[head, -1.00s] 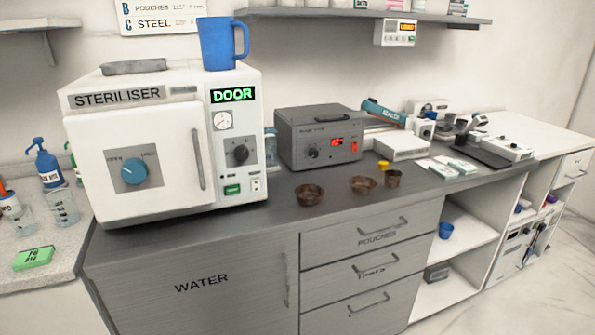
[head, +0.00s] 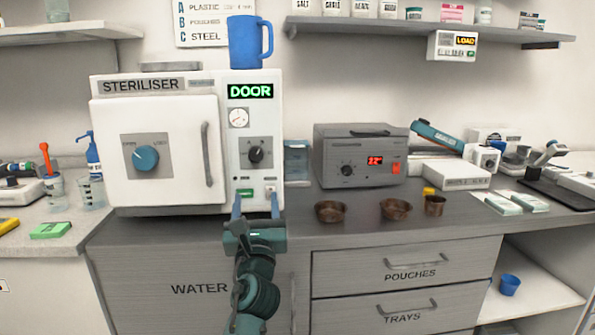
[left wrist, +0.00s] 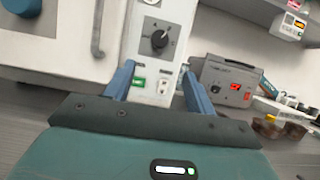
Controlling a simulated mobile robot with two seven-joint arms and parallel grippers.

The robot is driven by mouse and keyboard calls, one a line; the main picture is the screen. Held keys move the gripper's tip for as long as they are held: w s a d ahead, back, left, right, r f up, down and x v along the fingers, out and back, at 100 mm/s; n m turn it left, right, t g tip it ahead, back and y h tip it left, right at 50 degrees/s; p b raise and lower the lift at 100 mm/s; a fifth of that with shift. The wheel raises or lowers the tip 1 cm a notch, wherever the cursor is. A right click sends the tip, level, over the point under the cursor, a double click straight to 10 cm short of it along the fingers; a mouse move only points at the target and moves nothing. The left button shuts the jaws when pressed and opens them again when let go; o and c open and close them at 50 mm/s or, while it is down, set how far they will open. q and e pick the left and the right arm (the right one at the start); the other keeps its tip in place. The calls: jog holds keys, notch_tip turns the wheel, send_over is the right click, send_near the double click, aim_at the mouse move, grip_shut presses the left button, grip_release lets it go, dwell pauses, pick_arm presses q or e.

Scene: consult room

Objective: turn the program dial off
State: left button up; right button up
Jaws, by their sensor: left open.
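The white steriliser (head: 165,195) stands on the grey counter with its door closed and a green DOOR display (head: 250,91) lit. The program dial (head: 256,155), a black knob on a grey plate, is on its right-hand panel; its pointer is tilted off vertical. The dial also shows in the left wrist view (left wrist: 159,40). A blue dial (head: 145,157) is on the door. My left gripper (head: 256,203) is open and empty, fingers pointing up, below the program dial and in front of the green button and white switch. My right gripper is not in view.
A blue mug (head: 249,45) stands on top of the steriliser. A grey heater box (head: 360,160) with a red display stands to the right. Brown bowls (head: 330,211) sit on the counter near it. The door handle (head: 207,155) stands left of the dial.

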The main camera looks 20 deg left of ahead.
aim_at(256, 158)
pick_arm(q)
jog(key=x, duration=1.3)
jog(key=shift+a+r, duration=0.1)
jog(key=shift+r, duration=0.05)
jog(key=shift+c, duration=0.3)
jog(key=c, duration=0.9)
